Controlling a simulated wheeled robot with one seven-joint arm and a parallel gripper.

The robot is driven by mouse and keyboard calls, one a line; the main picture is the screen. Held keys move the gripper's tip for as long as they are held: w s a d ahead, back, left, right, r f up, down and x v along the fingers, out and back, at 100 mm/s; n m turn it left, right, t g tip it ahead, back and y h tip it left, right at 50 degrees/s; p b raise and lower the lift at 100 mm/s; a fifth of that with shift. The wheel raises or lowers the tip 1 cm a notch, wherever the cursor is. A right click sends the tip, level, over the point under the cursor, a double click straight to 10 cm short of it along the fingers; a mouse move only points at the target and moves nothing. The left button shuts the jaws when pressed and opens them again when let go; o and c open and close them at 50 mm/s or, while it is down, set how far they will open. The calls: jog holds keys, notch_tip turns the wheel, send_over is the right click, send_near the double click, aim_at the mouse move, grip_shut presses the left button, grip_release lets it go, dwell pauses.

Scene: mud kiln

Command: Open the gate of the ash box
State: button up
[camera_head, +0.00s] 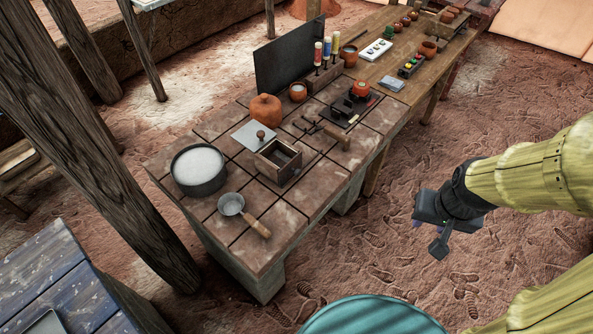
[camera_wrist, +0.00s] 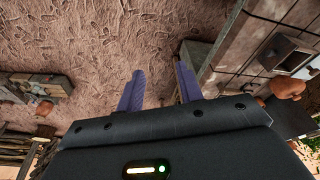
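The ash box appears to be the small open-topped wooden box (camera_head: 279,161) on the brick-topped bench, upright near its front edge. A grey plate with a round brown knob (camera_head: 256,136) is at its back left. I cannot tell which part of the box is its gate or whether it is open. The box also seems to show at the upper right of the wrist view (camera_wrist: 291,56). My gripper (camera_head: 422,223) is over the dirt floor, right of the bench and well apart from the box. In the wrist view its two purple fingers (camera_wrist: 159,84) are spread with nothing between them.
On the brick bench (camera_head: 282,226) stand a pan of white powder (camera_head: 199,168), a ladle (camera_head: 240,211), an orange pot (camera_head: 265,110), and tongs (camera_head: 324,129) just right of the box. A wooden table (camera_head: 414,67) continues behind. The floor between bench and gripper is clear.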

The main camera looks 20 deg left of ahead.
aim_at(299, 173)
jog(key=shift+o, duration=1.1)
jog(key=shift+s+f, duration=0.1)
jog(key=shift+s, duration=0.05)
jog(key=s+a+f+m+g+y+b, duration=0.2)
jog(key=a+f+m+g+y+b, duration=0.6)
jog(key=a+f, duration=0.6)
jog(key=w+a+f+m+t+y+b, duration=0.1)
jog(key=w+f+m+t+y+b, duration=0.2)
jog(key=w+m+t, duration=0.3)
jog(key=w+a+f+m+t+y+b, duration=0.1)
jog(key=w+f+m+t+y+b, duration=0.2)
jog(key=w+f+m+t+y, duration=0.2)
jog(key=w+m+t, duration=0.1)
jog(key=w+m, duration=0.2)
jog(key=w, duration=0.1)
jog(key=shift+a+f+m+y+b, duration=0.15)
jog(key=shift+f+m+y+b, duration=0.1)
jog(key=shift+m+y+b, duration=0.05)
jog(key=p+x, duration=0.1)
jog(key=x, duration=1.6)
jog(key=shift+w+a, duration=0.2)
